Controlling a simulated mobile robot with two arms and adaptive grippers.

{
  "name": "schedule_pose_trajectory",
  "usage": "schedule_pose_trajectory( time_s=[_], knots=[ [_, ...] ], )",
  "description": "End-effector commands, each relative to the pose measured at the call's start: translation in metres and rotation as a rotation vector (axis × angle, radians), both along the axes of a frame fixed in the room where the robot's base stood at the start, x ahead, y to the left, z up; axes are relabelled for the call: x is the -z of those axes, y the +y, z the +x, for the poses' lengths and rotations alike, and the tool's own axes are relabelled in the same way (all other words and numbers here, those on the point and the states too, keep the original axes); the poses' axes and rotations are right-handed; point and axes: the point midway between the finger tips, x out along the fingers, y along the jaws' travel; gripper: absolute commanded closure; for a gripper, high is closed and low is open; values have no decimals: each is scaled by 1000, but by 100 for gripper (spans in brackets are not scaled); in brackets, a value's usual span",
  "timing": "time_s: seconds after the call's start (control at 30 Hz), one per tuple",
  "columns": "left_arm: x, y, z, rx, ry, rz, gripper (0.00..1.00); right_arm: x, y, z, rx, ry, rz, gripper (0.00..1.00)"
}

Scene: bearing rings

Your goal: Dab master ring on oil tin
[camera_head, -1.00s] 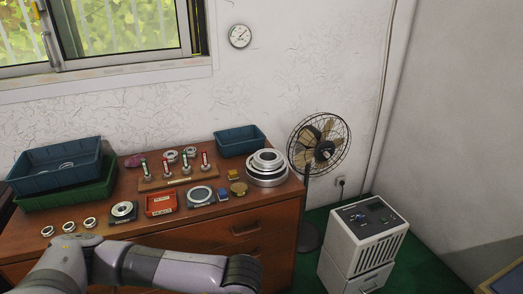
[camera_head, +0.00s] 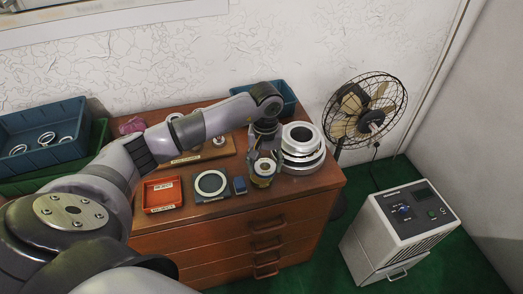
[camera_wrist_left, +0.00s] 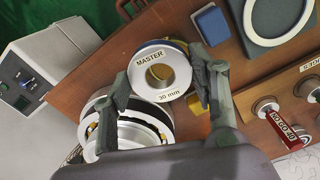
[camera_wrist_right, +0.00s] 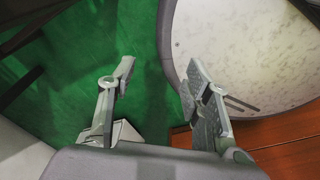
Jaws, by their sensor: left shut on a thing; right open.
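The white master ring (camera_wrist_left: 139,76), lettered "MASTER 30 mm", is between the fingers of my left gripper (camera_wrist_left: 161,80), which is shut on it. In the head view the left gripper (camera_head: 264,152) points down and holds the ring (camera_head: 264,165) over the gold oil tin (camera_head: 262,182). In the left wrist view gold of the tin (camera_wrist_left: 181,80) shows through and beside the ring. The ring hides most of the tin, and I cannot tell whether they touch. My right gripper (camera_wrist_right: 160,78) is open and empty, over green floor, outside the head view.
Stacked metal rings (camera_head: 302,148) stand close right of the left gripper. A blue block (camera_head: 240,185), a dark plate with a ring (camera_head: 211,184) and a red tray (camera_head: 162,194) lie to its left. A blue bin (camera_head: 284,98) is behind. A fan (camera_head: 365,112) stands beyond the cabinet.

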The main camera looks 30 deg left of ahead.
Motion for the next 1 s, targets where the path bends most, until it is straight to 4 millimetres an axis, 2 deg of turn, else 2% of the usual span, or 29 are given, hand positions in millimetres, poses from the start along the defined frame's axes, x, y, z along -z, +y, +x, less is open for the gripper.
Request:
schedule_pose_trajectory(
  time_s=[0.1, 0.23, 0.7, 1.0],
  knots=[
    [-8, 18, 15, -78, -1, -1, 91, 0, -4, -10, -1, 15, -5, 55],
    [-7, 25, 20, -109, -2, 1, 91, 3, -8, -16, -2, 24, -11, 55],
    [38, 25, 19, -109, -2, 1, 91, 23, -8, -2, -1, 2, -9, 55],
    [49, 25, 19, -108, -3, 2, 91, 28, 0, -3, 2, 3, 0, 55]
  ],
)
